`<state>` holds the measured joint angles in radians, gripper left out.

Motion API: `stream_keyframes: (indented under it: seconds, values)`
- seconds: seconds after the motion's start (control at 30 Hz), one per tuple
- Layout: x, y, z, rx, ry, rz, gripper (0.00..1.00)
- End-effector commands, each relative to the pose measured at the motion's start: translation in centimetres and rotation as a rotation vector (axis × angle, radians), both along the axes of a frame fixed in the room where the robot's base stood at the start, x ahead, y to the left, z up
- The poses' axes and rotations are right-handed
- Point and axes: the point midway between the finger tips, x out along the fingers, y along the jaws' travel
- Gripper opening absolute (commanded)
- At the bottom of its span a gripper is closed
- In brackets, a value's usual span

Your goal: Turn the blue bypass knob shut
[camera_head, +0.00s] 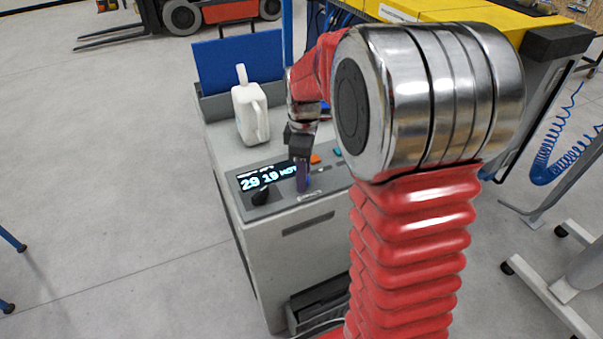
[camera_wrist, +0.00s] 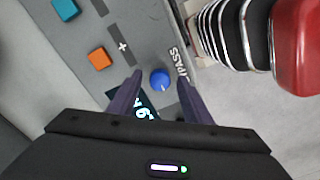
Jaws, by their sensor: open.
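The blue bypass knob (camera_wrist: 160,79) shows in the wrist view on the grey control panel, beside lettering that reads in part "PASS". A pale mark shows on the knob. My gripper (camera_wrist: 157,88) is open, with its two dark fingers on either side of the knob. I cannot tell whether either finger touches it. In the head view my gripper (camera_head: 302,185) points down at the panel, just right of the lit display, and the knob is mostly hidden behind the fingers.
The panel holds a display (camera_head: 268,178), a black knob (camera_head: 261,195), an orange button (camera_head: 315,159) and a teal button (camera_head: 338,152). A white jug (camera_head: 250,112) stands on the cabinet top behind. A blue board (camera_head: 240,62) rises at the back.

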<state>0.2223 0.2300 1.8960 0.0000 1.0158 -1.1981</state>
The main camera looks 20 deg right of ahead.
Motion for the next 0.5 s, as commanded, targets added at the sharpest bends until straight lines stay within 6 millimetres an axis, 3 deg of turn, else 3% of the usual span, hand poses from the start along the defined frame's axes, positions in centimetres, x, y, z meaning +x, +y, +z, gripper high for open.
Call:
stream_keyframes:
  seconds: [0.2, 0.5]
  values:
    - [0.01, 0.02, 0.00, 0.000, 0.000, 0.000, 0.44]
    - [0.02, 0.03, 0.02, 0.000, 0.000, 0.001, 0.23]
